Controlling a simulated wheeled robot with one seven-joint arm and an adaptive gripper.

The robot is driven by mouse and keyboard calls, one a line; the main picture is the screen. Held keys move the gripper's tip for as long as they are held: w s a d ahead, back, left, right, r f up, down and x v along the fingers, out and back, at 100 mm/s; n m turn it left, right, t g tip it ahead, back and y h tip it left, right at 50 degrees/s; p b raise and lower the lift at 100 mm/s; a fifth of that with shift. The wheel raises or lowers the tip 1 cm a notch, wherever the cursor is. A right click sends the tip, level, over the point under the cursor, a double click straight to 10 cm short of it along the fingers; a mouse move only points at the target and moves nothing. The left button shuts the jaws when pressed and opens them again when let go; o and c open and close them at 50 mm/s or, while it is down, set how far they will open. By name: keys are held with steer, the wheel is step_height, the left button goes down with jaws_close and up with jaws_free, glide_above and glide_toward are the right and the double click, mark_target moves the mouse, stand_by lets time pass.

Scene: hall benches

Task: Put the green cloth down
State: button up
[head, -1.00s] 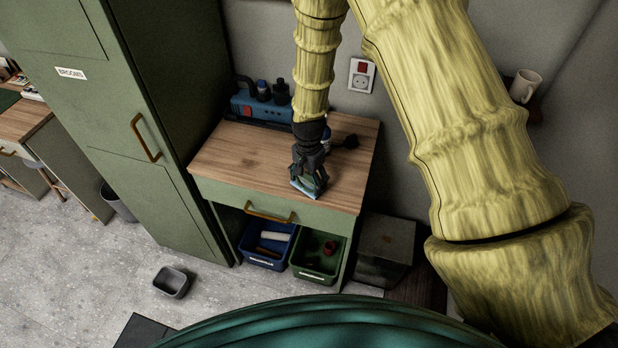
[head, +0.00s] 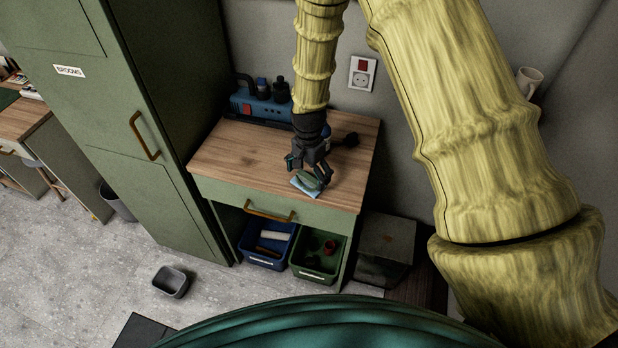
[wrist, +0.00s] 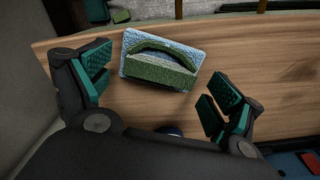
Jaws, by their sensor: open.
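The green cloth (wrist: 161,70) lies folded on top of a light blue cloth or pad (wrist: 190,51) on the wooden bench top (wrist: 280,65). In the head view the green cloth (head: 311,180) and the blue piece (head: 303,187) show near the front edge of the bench. My gripper (head: 308,172) is just above them with its fingers spread. In the wrist view my gripper (wrist: 157,90) has its finger pads wide apart, one on each side of the cloth, and neither visibly touches it.
A blue toolbox-like case (head: 262,105) with dark bottles stands at the back of the bench. A blue bin (head: 268,246) and a green bin (head: 318,256) sit below. A tall green cabinet (head: 150,110) borders the left. The bench's left part is clear.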

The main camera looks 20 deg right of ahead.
mark_target(309, 176)
step_height(309, 176, up, 10)
steer(key=b, duration=0.3)
stand_by(0.4)
stand_by(0.4)
steer(key=s+f+n, duration=0.1)
steer(key=s+f, duration=0.1)
steer(key=f, duration=0.2)
steer(key=s+f+n, duration=0.1)
steer(key=s+f, duration=0.2)
steer(key=f, duration=0.1)
steer(key=s+f+n, duration=0.1)
steer(key=s+f, duration=0.2)
steer(key=f, duration=0.1)
steer(key=shift+s+a+f+g+p, duration=0.2)
steer(key=shift+a+g+p, duration=0.1)
steer(key=shift+p, duration=0.1)
steer(key=s+d+f+n+b, duration=0.2)
steer(key=s+f+n, duration=0.2)
steer(key=s+f, duration=0.6)
steer(key=s+d+f+n+b, duration=0.2)
steer(key=s+f, duration=0.8)
steer(key=s, duration=0.8)
steer(key=shift+f+n+b, duration=0.25)
steer(key=shift+n+b, duration=0.3)
steer(key=shift+n, duration=0.45)
steer(key=shift+c, duration=0.3)
